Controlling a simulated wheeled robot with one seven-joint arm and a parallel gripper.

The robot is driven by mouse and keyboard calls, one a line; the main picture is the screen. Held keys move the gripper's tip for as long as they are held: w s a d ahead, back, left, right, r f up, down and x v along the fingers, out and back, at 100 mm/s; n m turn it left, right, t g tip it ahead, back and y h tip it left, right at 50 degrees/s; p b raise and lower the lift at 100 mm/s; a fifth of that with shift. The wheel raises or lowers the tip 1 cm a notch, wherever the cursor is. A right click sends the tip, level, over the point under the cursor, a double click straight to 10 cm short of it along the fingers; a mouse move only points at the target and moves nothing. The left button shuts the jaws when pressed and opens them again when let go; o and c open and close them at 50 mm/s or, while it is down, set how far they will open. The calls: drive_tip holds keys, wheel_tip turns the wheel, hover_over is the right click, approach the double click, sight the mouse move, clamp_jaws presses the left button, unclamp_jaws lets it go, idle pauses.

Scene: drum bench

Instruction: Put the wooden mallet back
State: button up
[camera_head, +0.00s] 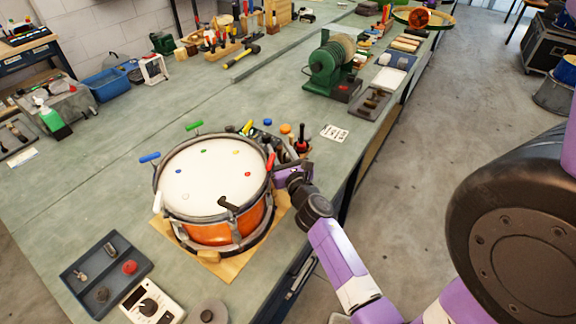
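I cannot make out a wooden mallet for certain. A hammer (243,56) with a yellow handle and dark head lies on the bench at the back, in front of a wooden tool block (222,52) with several upright tools. My gripper (278,172) is at the right side of the orange drum (214,190), close to the red key handle (270,161) at its rim. Its fingers are too small and partly hidden to tell whether they are open or shut, or whether they hold anything.
The drum stands on a wooden board (222,268), with several coloured key handles around its rim. A dark tray (97,292) and a white meter (152,303) lie in front. A green machine (326,68) stands farther back. The bench left of the drum (90,180) is clear.

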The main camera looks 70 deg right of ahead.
drive_tip(key=b+v, duration=0.2)
drive_tip(key=v, duration=0.7)
drive_tip(key=shift+s+a, duration=0.1)
idle(0.3)
